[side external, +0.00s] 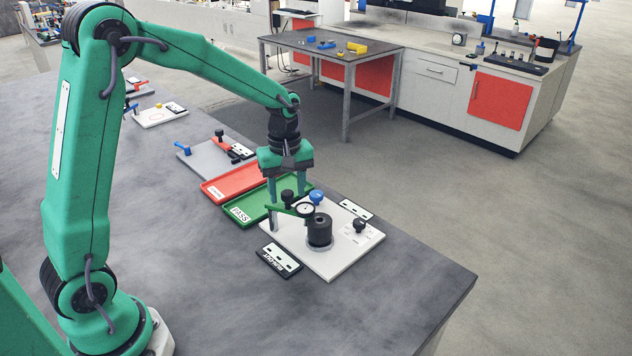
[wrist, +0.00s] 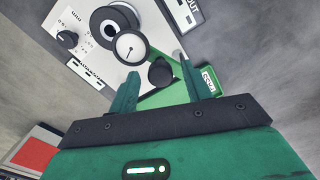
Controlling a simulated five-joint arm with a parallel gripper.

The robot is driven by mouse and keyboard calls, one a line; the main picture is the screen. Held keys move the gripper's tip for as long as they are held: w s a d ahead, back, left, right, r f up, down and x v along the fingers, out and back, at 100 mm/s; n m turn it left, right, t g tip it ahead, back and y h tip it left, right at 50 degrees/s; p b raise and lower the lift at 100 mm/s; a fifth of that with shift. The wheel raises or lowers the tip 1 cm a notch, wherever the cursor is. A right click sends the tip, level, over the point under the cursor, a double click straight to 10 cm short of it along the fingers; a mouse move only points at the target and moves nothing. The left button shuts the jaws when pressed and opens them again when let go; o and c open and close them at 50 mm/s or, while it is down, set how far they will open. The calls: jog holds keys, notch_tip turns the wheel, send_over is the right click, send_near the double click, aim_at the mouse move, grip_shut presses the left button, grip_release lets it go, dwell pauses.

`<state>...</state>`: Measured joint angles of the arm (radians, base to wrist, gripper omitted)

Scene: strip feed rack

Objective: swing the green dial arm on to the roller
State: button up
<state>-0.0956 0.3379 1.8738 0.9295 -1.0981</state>
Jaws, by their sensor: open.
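The green dial arm (side external: 286,209) carries a round white-faced dial (side external: 305,208) with a black rim, also seen in the wrist view (wrist: 130,48). The black roller (side external: 320,232) stands upright on a white base plate (side external: 335,263). In the wrist view the dial overlaps the edge of the roller (wrist: 100,24); I cannot tell whether they touch. A black knob (wrist: 161,72) stands at the other end of the arm. My gripper (side external: 287,210) is open, its fingers down on either side of the arm near that knob. The wrist view shows both fingers (wrist: 157,64) apart with the knob between them.
A blue knob (side external: 316,197) and another black knob (side external: 359,226) stand on the plate. A black label block (side external: 279,260) lies at its left edge. A green tray (side external: 249,207) and a red tray (side external: 233,183) lie behind. The bench's front is clear.

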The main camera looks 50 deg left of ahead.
jog(key=shift+r, duration=3.95)
jog(key=shift+s+r, duration=0.15)
jog(key=shift+s, duration=0.05)
jog(key=s+d+r+m+t, duration=0.2)
jog(key=s+m, duration=0.4)
jog(key=s, duration=0.4)
jog(key=s+d+r+m+t, duration=0.2)
jog(key=s+m+t, duration=0.1)
jog(key=s+m, duration=0.4)
jog(key=shift+s+r+m+t, duration=0.3)
jog(key=shift+s+r, duration=0.05)
jog(key=shift+s, duration=1.15)
